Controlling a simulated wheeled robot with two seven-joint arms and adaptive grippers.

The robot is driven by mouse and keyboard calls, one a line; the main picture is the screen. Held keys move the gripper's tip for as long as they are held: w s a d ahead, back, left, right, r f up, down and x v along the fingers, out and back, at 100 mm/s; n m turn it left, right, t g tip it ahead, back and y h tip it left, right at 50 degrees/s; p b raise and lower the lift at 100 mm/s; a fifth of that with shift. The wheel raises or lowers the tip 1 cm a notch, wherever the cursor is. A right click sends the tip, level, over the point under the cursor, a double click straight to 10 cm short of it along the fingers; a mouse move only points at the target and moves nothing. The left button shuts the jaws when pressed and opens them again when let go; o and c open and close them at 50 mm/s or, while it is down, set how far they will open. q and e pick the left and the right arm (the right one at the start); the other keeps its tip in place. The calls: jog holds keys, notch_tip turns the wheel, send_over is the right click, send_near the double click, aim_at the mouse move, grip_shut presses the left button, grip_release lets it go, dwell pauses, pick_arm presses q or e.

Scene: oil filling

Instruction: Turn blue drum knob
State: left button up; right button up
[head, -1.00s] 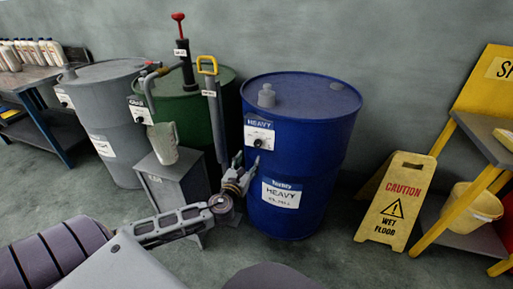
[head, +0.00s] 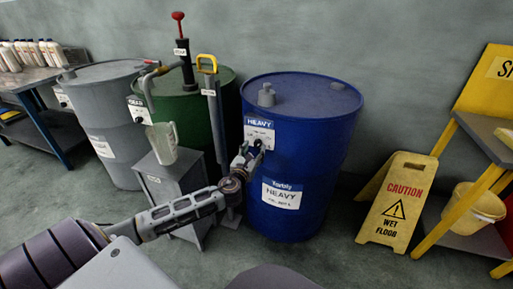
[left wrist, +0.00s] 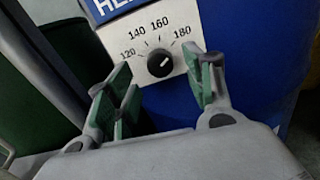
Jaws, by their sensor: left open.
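The blue drum (head: 300,150) stands upright in the middle, labelled HEAVY. Its black knob (left wrist: 160,63) sits on a white dial plate (left wrist: 165,38) marked 120, 140, 160 and 180; the knob's white mark points to the upper right, toward 180. In the head view the gripper covers the knob at least in part. My left gripper (head: 251,156) is at the drum's front left, just below the dial plate. In the left wrist view its green-padded fingers (left wrist: 165,90) are apart, one on each side below the knob, with nothing between them. My right gripper is not in view.
A green drum (head: 196,100) with a red-handled pump, a grey drum (head: 105,85), and a grey stand (head: 170,195) with a clear jug (head: 163,143) are left of the blue drum. A yellow wet-floor sign (head: 400,200) stands at right; the floor between is clear.

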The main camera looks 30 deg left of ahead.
aim_at(257, 145)
pick_arm(q)
jog(key=shift+w+a, duration=0.1)
jog(key=shift+w, duration=0.3)
jog(key=shift+b+x, duration=0.3)
jog(key=shift+x, duration=0.5)
jog(key=shift+w, duration=0.4)
jog(key=shift+w+a, duration=0.1)
jog(key=shift+w, duration=0.05)
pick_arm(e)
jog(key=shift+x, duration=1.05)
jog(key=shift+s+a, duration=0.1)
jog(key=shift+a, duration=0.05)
pick_arm(q)
jog(key=shift+c, duration=0.7)
jog(key=c, duration=0.9)
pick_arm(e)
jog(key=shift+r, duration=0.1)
